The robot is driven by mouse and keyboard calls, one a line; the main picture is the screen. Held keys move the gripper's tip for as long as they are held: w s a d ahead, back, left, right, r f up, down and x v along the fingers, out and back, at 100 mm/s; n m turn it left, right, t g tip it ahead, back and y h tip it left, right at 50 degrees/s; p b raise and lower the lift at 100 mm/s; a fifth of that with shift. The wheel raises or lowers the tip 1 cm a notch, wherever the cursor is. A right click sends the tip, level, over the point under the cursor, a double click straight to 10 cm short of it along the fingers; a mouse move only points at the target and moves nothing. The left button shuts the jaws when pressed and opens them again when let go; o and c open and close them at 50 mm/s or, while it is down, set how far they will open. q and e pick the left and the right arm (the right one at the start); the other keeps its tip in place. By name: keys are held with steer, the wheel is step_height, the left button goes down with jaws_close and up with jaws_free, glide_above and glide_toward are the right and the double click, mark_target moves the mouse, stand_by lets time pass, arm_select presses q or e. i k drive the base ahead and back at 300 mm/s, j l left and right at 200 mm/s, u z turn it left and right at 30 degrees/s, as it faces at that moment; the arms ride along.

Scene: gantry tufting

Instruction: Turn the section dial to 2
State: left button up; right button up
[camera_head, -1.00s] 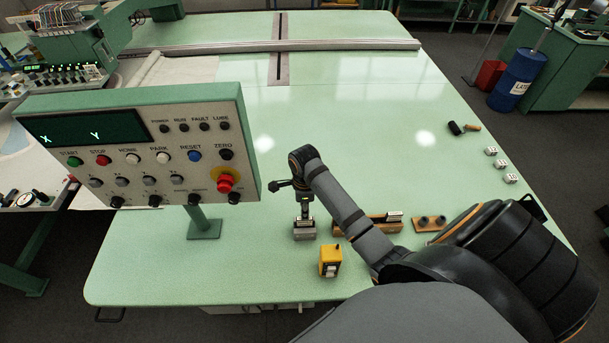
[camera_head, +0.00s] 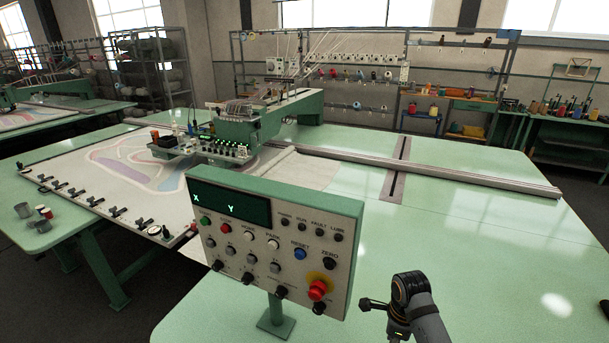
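The control panel (camera_head: 232,258) stands on a green post at the table's near side, with a dark screen (camera_head: 230,203) showing X and Y. Under its coloured buttons are small switches and a bottom row of several black knobs, one being this knob (camera_head: 281,292). The labels by these knobs are too small to read, so I cannot tell which is the section dial or its setting. My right arm's wrist shows right of the panel, apart from it; its gripper fingers are cut off by the bottom edge. My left gripper is out of view.
A red stop button (camera_head: 318,290) sticks out at the panel's lower right. The green tufting head (camera_head: 240,130) and a long metal rail (camera_head: 440,171) lie behind the panel.

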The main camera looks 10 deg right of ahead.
mark_target(247, 277)
steer(key=k+j, duration=0.75)
steer(key=k, duration=0.1)
